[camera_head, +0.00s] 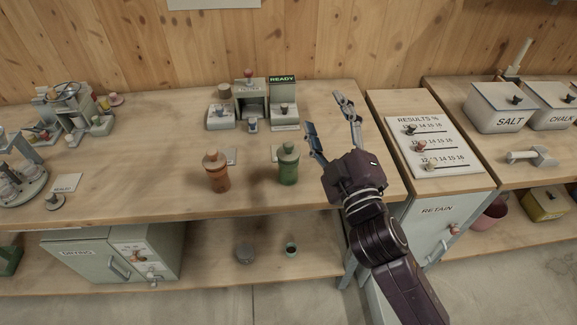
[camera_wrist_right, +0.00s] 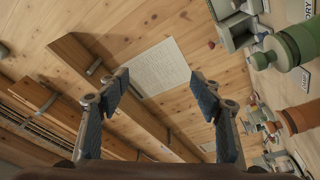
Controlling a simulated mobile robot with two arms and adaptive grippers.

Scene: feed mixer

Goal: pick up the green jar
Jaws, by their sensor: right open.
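The green jar (camera_head: 288,165) stands upright on the wooden bench, right of the orange-brown jar (camera_head: 216,172). In the right wrist view the green jar (camera_wrist_right: 297,45) shows at the upper right edge, partly cut off, off to the side of the fingers. My right gripper (camera_head: 328,117) is open and empty, above the bench to the right of the green jar, with its fingers pointing up and back. The same open fingers show in the right wrist view (camera_wrist_right: 163,92), with nothing between them. My left gripper is not in view.
A grey device with a READY sign (camera_head: 283,80) stands behind the jars. The RESULTS board (camera_head: 432,145) lies right of my right arm. The SALT box (camera_head: 501,108) is farther right. The bench front before the jars is clear. A lower shelf holds a grey DRYING cabinet (camera_head: 85,262).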

